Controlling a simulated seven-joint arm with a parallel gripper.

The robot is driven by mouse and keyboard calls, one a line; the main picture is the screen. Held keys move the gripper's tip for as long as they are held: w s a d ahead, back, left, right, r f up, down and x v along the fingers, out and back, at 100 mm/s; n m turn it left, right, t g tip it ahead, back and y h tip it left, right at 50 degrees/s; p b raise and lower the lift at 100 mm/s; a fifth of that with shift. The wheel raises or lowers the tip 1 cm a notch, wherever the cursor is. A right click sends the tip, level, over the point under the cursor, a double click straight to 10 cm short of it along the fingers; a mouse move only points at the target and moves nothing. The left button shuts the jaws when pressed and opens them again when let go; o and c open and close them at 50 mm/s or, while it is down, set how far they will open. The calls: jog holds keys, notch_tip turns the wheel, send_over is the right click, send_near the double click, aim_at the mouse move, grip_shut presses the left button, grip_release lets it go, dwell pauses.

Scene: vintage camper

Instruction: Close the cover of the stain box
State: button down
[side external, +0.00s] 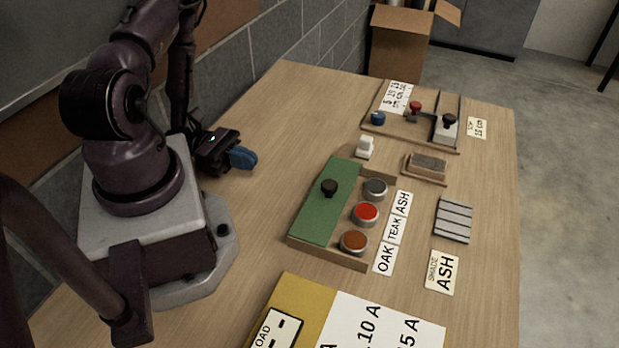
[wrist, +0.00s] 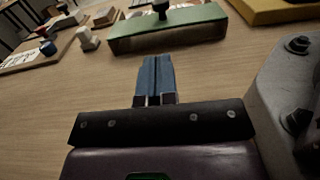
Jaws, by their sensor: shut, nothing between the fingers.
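The stain box (side external: 333,259) is a wooden tray in the middle of the table, with its green cover (side external: 322,211) over its left part. A black knob (side external: 329,187) stands on the cover. Grey (side external: 375,189), red (side external: 365,213) and brown (side external: 354,241) round tins show uncovered along the right side. In the wrist view the green cover (wrist: 182,20) and part of its knob (wrist: 160,8) show ahead of the fingers; the tins are hidden there. My gripper (side external: 246,158) has blue fingers, shut and empty, left of the box and apart from it. They also show in the wrist view (wrist: 157,60).
OAK, TEAK and ASH labels (side external: 394,230) lie right of the box. A white block (side external: 365,147), a sanding-type block (side external: 426,165), grey slats (side external: 453,220) and a wooden tray with knobs (side external: 390,128) stand around. A yellow panel (side external: 295,295) is in front. Table left of the box is clear.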

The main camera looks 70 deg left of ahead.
aim_at(322, 184)
jog(key=x, duration=1.4)
jog(key=shift+f, duration=0.2)
jog(key=x, duration=0.8)
jog(key=shift+w+d, duration=0.15)
jog(key=shift+w, duration=0.15)
jog(key=shift+f, duration=0.1)
